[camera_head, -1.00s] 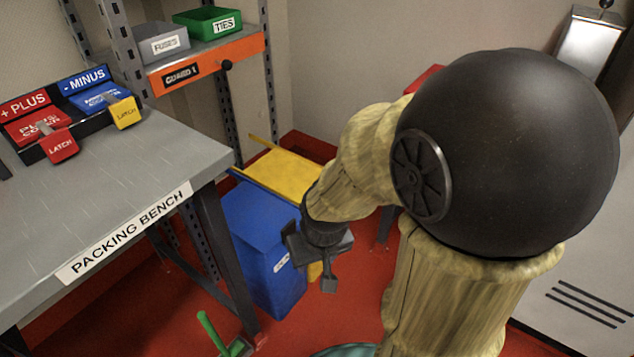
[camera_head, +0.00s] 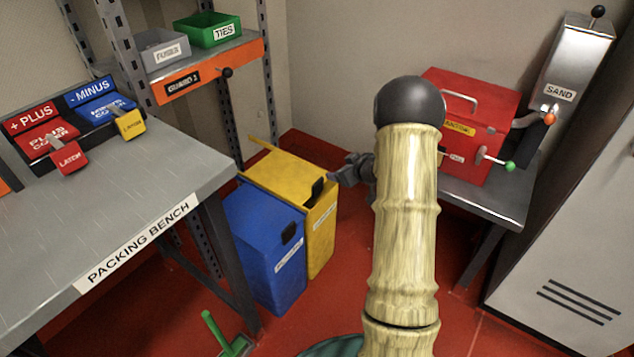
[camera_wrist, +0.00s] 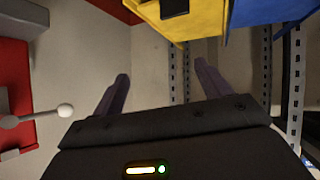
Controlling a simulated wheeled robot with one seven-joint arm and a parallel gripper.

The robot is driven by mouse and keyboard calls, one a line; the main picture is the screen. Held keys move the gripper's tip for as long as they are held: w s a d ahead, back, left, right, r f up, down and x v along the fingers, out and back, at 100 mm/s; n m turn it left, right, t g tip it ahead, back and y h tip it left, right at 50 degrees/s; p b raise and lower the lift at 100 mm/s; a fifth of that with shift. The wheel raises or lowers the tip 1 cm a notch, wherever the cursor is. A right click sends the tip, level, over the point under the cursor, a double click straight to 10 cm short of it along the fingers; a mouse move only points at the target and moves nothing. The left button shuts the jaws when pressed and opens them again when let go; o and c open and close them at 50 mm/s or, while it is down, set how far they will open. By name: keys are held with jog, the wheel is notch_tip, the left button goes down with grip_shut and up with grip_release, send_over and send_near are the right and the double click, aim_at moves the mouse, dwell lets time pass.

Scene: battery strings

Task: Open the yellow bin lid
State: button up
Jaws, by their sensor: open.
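The yellow bin (camera_head: 320,238) stands on the red floor behind and to the right of a blue bin. Its yellow lid (camera_head: 288,176) is down, with a black handle at the front right edge. My gripper (camera_head: 343,176) is just right of that handle, open and apparently empty; my arm hides part of the wrist.
The blue bin (camera_head: 265,255) stands close against the yellow one. The packing bench (camera_head: 150,195) is at left, with a shelf rack (camera_head: 210,72) behind. A red box (camera_head: 478,110) sits on a grey table at right.

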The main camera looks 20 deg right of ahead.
aim_at(319, 185)
jog(key=s+d+f+n+y+p, duration=0.1)
jog(key=s+d+f+n+y, duration=0.1)
jog(key=f+y, duration=0.4)
jog(key=shift+s+d+f+n+p, duration=0.4)
jog(key=shift+s+d+f, duration=0.25)
jog(key=shift+d+f, duration=0.45)
jog(key=shift+r, duration=0.15)
jog(key=b+x, duration=0.4)
jog(key=x, duration=1.3)
jog(key=shift+w+b, duration=0.2)
jog(key=shift+b, duration=0.1)
